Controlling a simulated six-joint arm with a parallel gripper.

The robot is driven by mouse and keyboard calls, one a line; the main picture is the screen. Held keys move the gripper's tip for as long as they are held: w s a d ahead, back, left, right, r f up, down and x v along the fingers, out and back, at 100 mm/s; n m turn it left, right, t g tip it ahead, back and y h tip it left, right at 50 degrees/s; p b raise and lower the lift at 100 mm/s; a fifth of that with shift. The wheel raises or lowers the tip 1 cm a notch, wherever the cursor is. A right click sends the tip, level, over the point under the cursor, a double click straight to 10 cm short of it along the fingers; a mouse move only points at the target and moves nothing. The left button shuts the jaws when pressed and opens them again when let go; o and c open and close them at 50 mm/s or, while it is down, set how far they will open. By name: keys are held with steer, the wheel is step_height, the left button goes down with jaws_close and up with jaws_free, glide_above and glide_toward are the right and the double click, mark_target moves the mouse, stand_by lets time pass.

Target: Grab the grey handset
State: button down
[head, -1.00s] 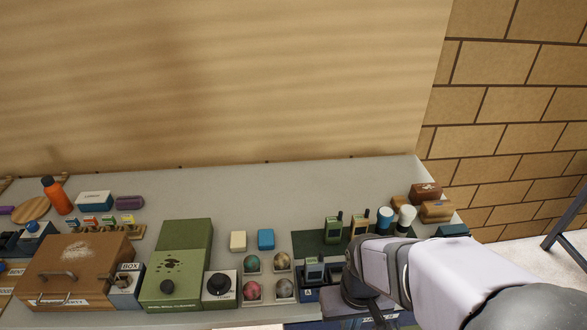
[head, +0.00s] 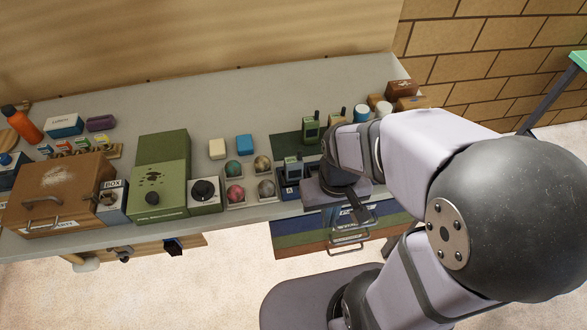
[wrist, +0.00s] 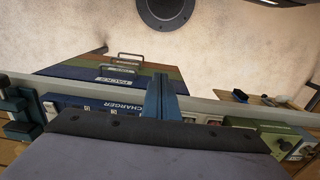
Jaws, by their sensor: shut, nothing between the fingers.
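A handset (head: 292,168) that looks grey-blue stands upright in the charger (head: 290,190) near the counter's front edge. A green handset (head: 311,128) with a short aerial stands behind it on a dark green mat (head: 285,148). A tan handset (head: 335,136) beside it is partly hidden by my arm. My gripper (head: 362,213) is shut and empty, right of the charger and by the counter's front edge, apart from the handsets. In the wrist view, the shut fingers (wrist: 162,92) show in front of the blue charger front (wrist: 118,107); the grey handset cannot be made out there.
Colour-striped drawers (head: 300,236) with handles hang under the counter near my gripper. Left of the charger are a tray of balls (head: 250,180), a knob box (head: 205,192) and a green case (head: 160,188). Jars (head: 361,111) stand behind my arm. The counter's back strip (head: 215,100) is clear.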

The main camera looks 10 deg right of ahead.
stand_by(0.3)
steer(key=c, duration=0.9)
jaws_free()
steer(key=shift+c, duration=0.2)
